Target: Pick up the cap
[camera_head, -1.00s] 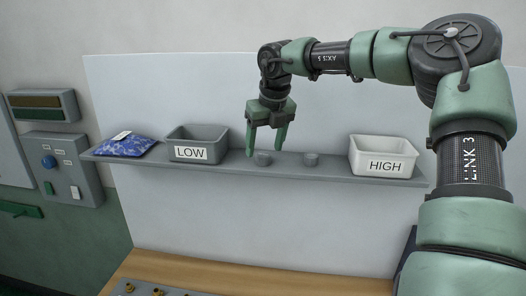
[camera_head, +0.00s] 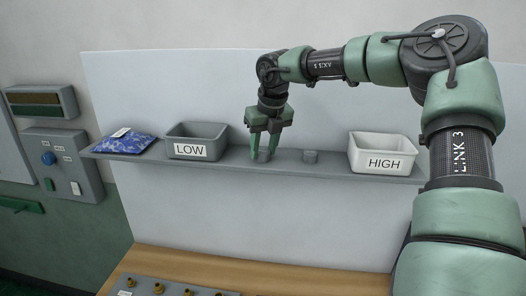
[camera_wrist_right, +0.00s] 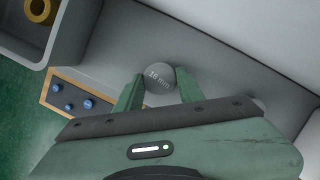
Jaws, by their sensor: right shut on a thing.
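Two small grey caps stand on the grey shelf. The left cap (camera_head: 264,155) sits between the fingers of my right gripper (camera_head: 263,157), which is shut on it. In the right wrist view this cap (camera_wrist_right: 160,78) is round with "18 mm" on its top, between the green fingertips (camera_wrist_right: 158,84). It appears to be still at shelf level. The other cap (camera_head: 310,156) stands apart to the right on the shelf. My left gripper is not in view.
On the shelf (camera_head: 335,170) are a grey LOW bin (camera_head: 190,152), a white HIGH bin (camera_head: 382,166) and a blue packet (camera_head: 125,144). The wrist view shows a brass-coloured ring (camera_wrist_right: 40,10) in a grey bin. Below, a wooden bench (camera_head: 270,275) bears a panel with brass fittings (camera_head: 158,288).

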